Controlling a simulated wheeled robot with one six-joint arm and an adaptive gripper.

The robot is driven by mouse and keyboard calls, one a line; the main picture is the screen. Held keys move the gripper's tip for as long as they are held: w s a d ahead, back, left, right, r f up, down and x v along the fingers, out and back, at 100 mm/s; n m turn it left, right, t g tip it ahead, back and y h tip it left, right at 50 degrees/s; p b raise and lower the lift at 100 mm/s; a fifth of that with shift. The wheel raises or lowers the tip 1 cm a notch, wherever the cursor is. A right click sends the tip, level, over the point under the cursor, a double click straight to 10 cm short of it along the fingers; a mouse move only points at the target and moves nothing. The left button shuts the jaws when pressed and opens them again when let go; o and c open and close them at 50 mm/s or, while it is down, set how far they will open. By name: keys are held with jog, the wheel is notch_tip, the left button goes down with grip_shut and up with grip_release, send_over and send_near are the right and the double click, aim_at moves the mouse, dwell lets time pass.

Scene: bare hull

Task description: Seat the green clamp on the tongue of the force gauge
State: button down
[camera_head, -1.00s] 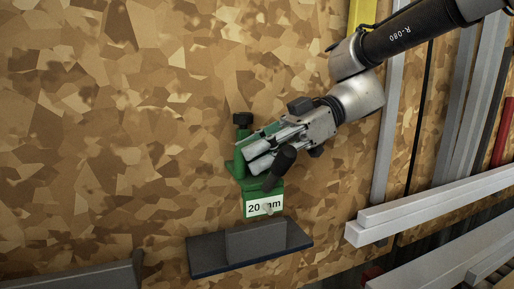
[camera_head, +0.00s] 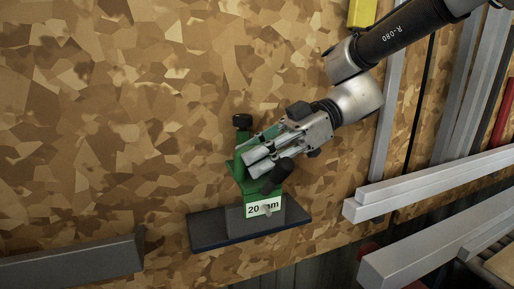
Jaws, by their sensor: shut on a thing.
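The green clamp (camera_head: 240,170) has a black knob on top and a white label reading "20 mm". My gripper (camera_head: 252,160) is shut on its body and holds it roughly upright. Below is a dark flat base (camera_head: 207,231) with a grey upright block (camera_head: 236,222), which look like the force gauge and its tongue. The clamp's labelled lower end overlaps the block in the picture. I cannot tell whether it is around the block, touching it or in front of it. My fingers hide part of the clamp.
Grey metal beams (camera_head: 430,187) lie at the right, close to my arm's side. A dark ledge (camera_head: 75,264) is at the lower left. A yellow piece (camera_head: 362,12) is at the top. The patterned board to the left of the clamp is clear.

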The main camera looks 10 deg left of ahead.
jog(key=shift+f, duration=1.75)
jog(key=shift+f, duration=0.1)
jog(key=c, duration=1.2)
grip_release()
jog(key=shift+c, duration=0.2)
notch_tip(320, 180, up, 10)
